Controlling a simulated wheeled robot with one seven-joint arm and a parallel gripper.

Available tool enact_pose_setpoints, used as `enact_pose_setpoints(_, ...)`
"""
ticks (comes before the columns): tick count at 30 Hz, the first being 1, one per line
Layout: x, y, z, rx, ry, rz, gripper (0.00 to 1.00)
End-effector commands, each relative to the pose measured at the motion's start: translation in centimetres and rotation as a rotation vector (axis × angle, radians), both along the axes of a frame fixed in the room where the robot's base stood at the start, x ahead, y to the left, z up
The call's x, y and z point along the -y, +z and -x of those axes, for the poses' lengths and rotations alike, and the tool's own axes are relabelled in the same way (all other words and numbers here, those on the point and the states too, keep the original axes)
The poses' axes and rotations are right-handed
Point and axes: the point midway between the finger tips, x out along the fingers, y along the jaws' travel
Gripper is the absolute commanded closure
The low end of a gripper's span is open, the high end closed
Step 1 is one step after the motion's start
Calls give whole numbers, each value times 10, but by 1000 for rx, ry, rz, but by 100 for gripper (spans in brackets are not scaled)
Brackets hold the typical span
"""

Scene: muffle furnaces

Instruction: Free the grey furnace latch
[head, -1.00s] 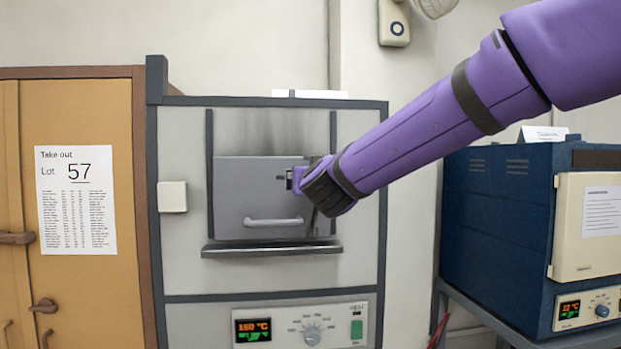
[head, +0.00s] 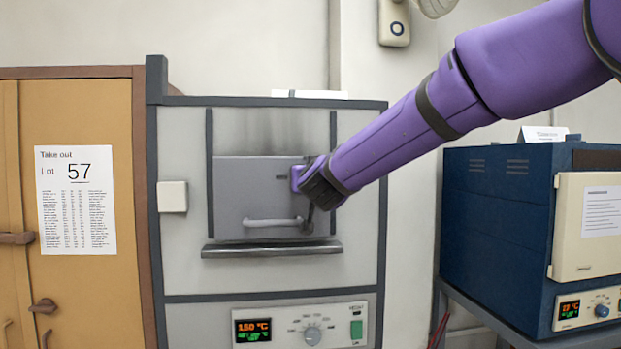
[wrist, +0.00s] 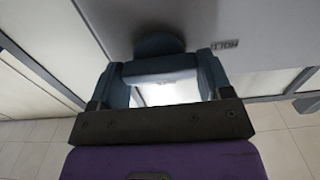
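The grey furnace door (head: 240,190) is down in its frame, with a light bar handle (head: 272,222) low on it. My gripper (head: 314,200) is at the door's right side and covers the latch area there. A thin dark-grey piece hangs below it; I cannot tell whether it is latch or finger. In the wrist view my gripper's fingers (wrist: 163,80) are apart on either side of a pale grey piece, apparently part of the latch (wrist: 160,68). A rounded dark knob lies beyond it, against the panel. Whether the fingers press on the piece is unclear.
A ledge (head: 272,250) juts out below the door, above the control panel (head: 300,325). A tan cabinet (head: 90,290) with a "Lot 57" sheet stands at left. A blue furnace (head: 500,220) stands at right, with a gap between it and the grey furnace.

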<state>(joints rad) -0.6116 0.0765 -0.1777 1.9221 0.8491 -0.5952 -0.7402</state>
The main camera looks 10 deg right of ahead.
Motion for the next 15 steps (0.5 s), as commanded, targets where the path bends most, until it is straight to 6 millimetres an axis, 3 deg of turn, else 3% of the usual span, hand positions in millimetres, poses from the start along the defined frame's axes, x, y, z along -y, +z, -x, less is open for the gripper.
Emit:
enact_pose_setpoints(8, 0, 0, 0, 0, 0, -39, 51)
enact_pose_setpoints(15, 1, 0, 0, 0, -1, -176, 51)
